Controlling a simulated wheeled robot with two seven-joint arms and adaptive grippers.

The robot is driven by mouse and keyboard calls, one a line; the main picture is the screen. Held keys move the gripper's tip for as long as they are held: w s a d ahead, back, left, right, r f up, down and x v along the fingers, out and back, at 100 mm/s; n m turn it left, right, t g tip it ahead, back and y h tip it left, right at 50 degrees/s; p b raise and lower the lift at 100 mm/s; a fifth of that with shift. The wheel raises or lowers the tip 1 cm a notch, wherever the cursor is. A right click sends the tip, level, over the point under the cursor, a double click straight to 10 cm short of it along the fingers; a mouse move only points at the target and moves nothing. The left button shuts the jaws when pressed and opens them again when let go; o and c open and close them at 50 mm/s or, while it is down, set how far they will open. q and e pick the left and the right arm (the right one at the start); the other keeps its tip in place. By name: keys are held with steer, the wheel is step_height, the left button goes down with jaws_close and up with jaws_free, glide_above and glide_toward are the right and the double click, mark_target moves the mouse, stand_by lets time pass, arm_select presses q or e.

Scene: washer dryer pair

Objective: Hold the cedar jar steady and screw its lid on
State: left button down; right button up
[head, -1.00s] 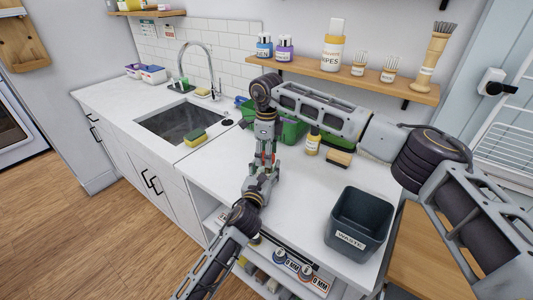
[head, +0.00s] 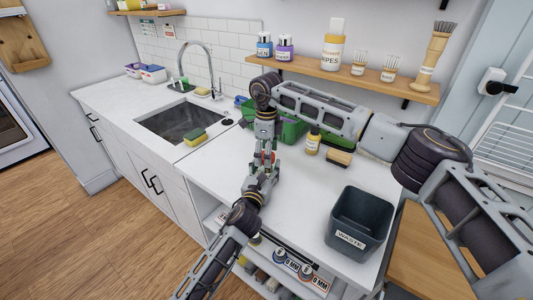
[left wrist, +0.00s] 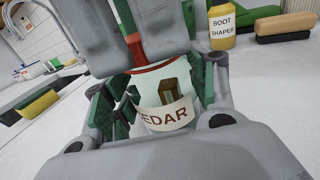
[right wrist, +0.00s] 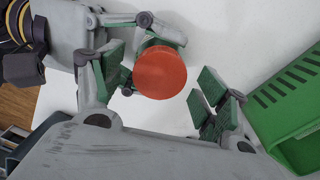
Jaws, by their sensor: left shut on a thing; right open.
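The cedar jar (left wrist: 165,116) is pale with a CEDAR label and stands between the green pads of my left gripper (left wrist: 160,95), which is shut on it. The red lid (right wrist: 160,74) shows from above in the right wrist view, over the jar's mouth. Its red rim shows at the jar's top in the left wrist view (left wrist: 158,68). I cannot tell how tightly it is seated. My right gripper (right wrist: 158,84) is open, with one finger on each side of the lid and visible gaps. In the head view, the two grippers meet above the counter and mostly hide the jar.
A dark waste bin (head: 359,222) stands at the counter's front right. A green basket (head: 292,130), boot shaper bottle (head: 313,141) and wood-backed brush (head: 339,157) are behind. The sink (head: 183,121) and sponge (head: 195,137) are at left. The counter's middle (head: 300,195) is clear.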

step_height(320, 180, up, 12)
stand_by(0.7)
arm_select(q)
steer(key=shift+c, duration=1.9)
jaws_free()
steer(key=shift+v, duration=6)
steer(key=shift+r, duration=0.1)
arm_select(e)
steer(key=shift+r, duration=0.1)
arm_select(q)
step_height(320, 180, up, 9)
steer(key=p, duration=0.9)
arm_select(e)
step_height(320, 180, up, 9)
